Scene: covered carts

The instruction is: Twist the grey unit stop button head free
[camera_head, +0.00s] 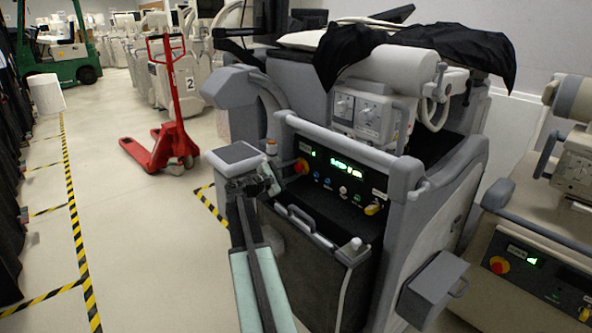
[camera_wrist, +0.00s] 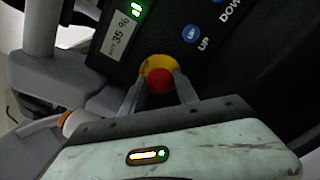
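The grey unit (camera_head: 415,170) stands at the centre of the head view, with a dark control panel on its front. Its stop button head (camera_head: 301,166) is red on a yellow base, at the panel's left end. In the wrist view the red head (camera_wrist: 159,81) shows between the fingertips, with the yellow base (camera_wrist: 156,62) behind it. My gripper (camera_wrist: 158,88) has one finger on each side of the head. The fingers look spread, with a narrow gap beside the red; contact is not clear. In the head view my gripper (camera_head: 272,182) is just left of the button.
A grey rail (camera_head: 340,146) runs above the panel, and a handle (camera_head: 300,222) sits below it. A second unit (camera_head: 530,250) with its own red button stands at the right. A red pallet jack (camera_head: 172,135) stands at the back left.

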